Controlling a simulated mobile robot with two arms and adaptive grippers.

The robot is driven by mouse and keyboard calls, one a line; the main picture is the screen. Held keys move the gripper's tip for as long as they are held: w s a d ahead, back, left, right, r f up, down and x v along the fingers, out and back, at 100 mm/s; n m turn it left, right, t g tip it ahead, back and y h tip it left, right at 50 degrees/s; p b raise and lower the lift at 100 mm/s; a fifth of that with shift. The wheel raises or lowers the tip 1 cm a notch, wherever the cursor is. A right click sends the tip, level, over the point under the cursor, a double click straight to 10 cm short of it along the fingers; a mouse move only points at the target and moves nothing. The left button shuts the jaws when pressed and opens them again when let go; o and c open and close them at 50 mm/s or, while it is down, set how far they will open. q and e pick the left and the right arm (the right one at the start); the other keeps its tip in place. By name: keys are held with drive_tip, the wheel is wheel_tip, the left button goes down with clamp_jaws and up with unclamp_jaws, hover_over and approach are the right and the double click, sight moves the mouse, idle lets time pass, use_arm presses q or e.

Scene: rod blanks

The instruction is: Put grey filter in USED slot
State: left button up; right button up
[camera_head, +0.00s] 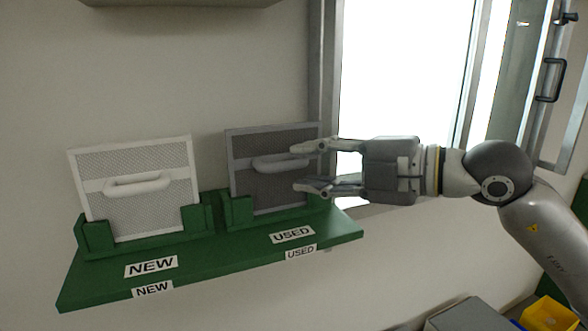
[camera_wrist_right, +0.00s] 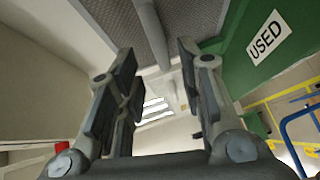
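The grey filter (camera_head: 262,185), a square framed mesh panel with a light grey bar handle (camera_head: 280,162), stands upright in the green USED slot (camera_head: 238,211) on the shelf. Its mesh also fills the top of the right wrist view (camera_wrist_right: 190,18), with the handle (camera_wrist_right: 151,32) beside it. My right gripper (camera_head: 304,167) is open in front of the filter's right part, its fingers above and below the handle's level. In the wrist view, nothing is clamped between the fingers (camera_wrist_right: 158,72). My left gripper is not in view.
A white filter (camera_head: 130,205) stands in the NEW slot at the left of the green shelf (camera_head: 215,262). A bright window (camera_head: 400,75) with a metal frame is behind my right arm. A yellow bin (camera_head: 548,315) is at the lower right.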

drive_tip(key=b+v, duration=0.1)
drive_tip(key=v, duration=0.7)
